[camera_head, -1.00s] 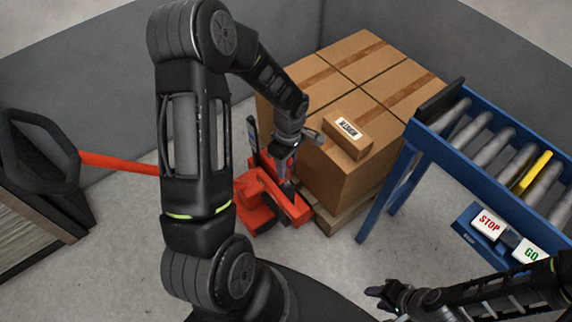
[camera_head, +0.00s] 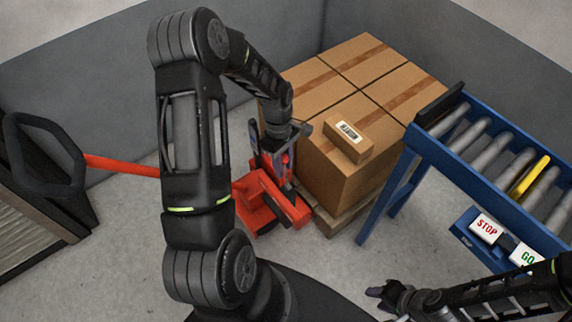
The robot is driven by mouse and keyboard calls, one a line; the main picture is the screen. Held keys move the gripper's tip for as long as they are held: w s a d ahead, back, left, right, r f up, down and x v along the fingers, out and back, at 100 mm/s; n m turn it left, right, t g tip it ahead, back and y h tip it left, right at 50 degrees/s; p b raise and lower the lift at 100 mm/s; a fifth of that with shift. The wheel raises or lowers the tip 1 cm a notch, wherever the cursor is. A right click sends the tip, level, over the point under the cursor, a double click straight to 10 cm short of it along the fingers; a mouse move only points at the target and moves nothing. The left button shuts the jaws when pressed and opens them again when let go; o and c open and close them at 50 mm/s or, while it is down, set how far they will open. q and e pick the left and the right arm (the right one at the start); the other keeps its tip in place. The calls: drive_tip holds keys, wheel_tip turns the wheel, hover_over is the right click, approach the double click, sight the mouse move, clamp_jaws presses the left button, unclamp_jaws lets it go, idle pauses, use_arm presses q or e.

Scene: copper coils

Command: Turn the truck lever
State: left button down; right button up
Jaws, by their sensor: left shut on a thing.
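The red pallet truck (camera_head: 268,205) stands on the floor in front of the stacked boxes. Its long red handle bar (camera_head: 120,164) runs left, partly behind my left arm, to a black loop grip (camera_head: 40,152). My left gripper (camera_head: 278,160) points down at the upright part of the truck. It is shut on the truck lever, which is mostly hidden by the fingers. My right gripper (camera_head: 380,293) hangs in free space at the lower right, away from the truck; its finger opening is too small to tell.
Large cardboard boxes (camera_head: 335,180) stand on a wooden pallet (camera_head: 345,216) close to my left gripper, with a small labelled box (camera_head: 347,140) on top. A blue roller conveyor (camera_head: 440,155) with STOP (camera_head: 487,227) and GO (camera_head: 527,256) buttons is at the right.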

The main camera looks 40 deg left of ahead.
use_arm(q)
drive_tip(key=shift+w+a+f+g+h+b, duration=0.2)
drive_tip(key=shift+a+h+b, duration=0.15)
drive_tip(key=shift+a, duration=0.25)
drive_tip(key=shift+w+a+f+g+h+b, duration=0.15)
drive_tip(key=shift+a+f+h+b, duration=0.15)
drive_tip(key=shift+a+h, duration=0.2)
drive_tip(key=shift+w+a+f+g+h+b, duration=0.1)
drive_tip(key=shift+w+a+f+h+b, duration=0.2)
drive_tip(key=shift+a, duration=0.35)
drive_tip(key=shift+s+r, duration=0.1)
drive_tip(key=shift+r, duration=0.05)
drive_tip(key=c, duration=1.1)
unclamp_jaws()
drive_tip(key=v, duration=0.7)
drive_tip(key=shift+a+r, duration=0.15)
drive_tip(key=shift+r, duration=0.2)
drive_tip(key=shift+s, duration=0.1)
